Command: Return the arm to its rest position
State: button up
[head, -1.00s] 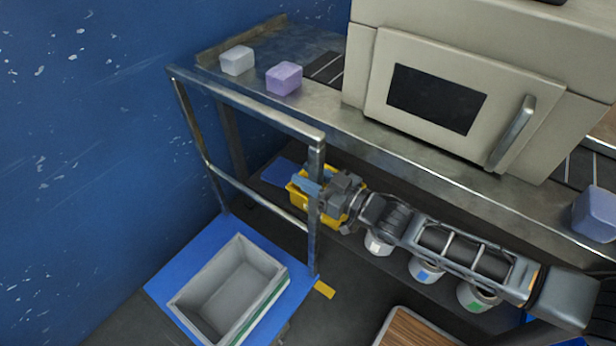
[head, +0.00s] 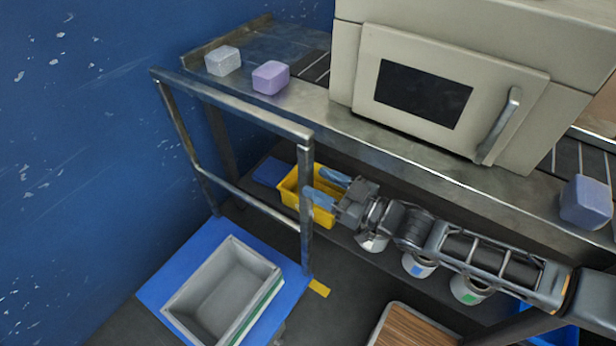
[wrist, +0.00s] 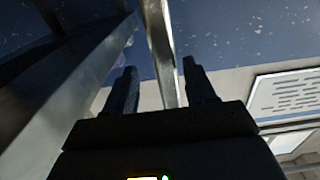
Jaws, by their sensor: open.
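My gripper (head: 328,187) is open, with its two blue-tipped fingers apart and pointing left. It is at the lower shelf of the steel bench, beside the metal rail post (head: 306,205) and over the right part of a yellow bin (head: 290,187). I see nothing between the fingers. My arm stretches from the right along the front of the lower shelf. In the wrist view the two dark fingers (wrist: 158,88) stand apart, with a metal post (wrist: 160,45) showing between them. The inside of the yellow bin is partly hidden.
The metal rail frame (head: 235,105) stands close to my gripper. Above are the bench top (head: 375,135) and a beige machine (head: 455,85) with a door handle. Several cans, including a white one (head: 418,265), stand beneath my arm. A grey crate (head: 225,285) sits on a blue mat at lower left.

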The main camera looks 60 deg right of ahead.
jog(key=shift+s, duration=1.05)
